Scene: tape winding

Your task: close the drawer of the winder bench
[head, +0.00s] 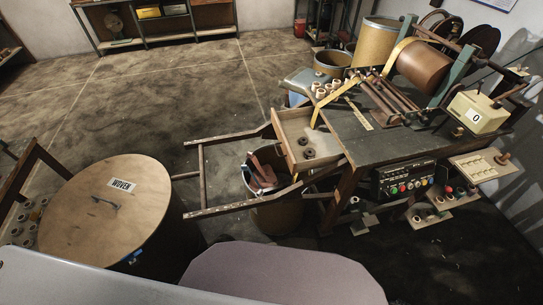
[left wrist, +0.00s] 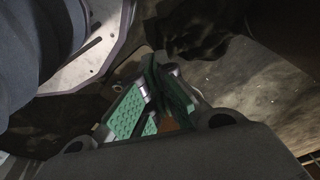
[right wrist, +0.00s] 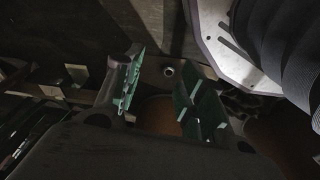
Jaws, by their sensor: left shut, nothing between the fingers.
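The winder bench (head: 385,147) stands at the right of the head view with a dark top. Its wooden drawer (head: 290,124) stands pulled out on the left side, with a few dark rings (head: 308,153) inside. Neither gripper shows in the head view. My left gripper (left wrist: 160,80) shows in the left wrist view with green pads, shut and empty. My right gripper (right wrist: 157,80) shows in the right wrist view with its fingers apart and nothing visible between them. I cannot tell how far either gripper is from the drawer.
A wooden rail frame (head: 240,136) reaches left from the bench around the drawer. A bin (head: 276,214) with scraps stands below it. A large drum marked WOVEN (head: 100,225) stands at the left. Open floor (head: 180,90) lies behind.

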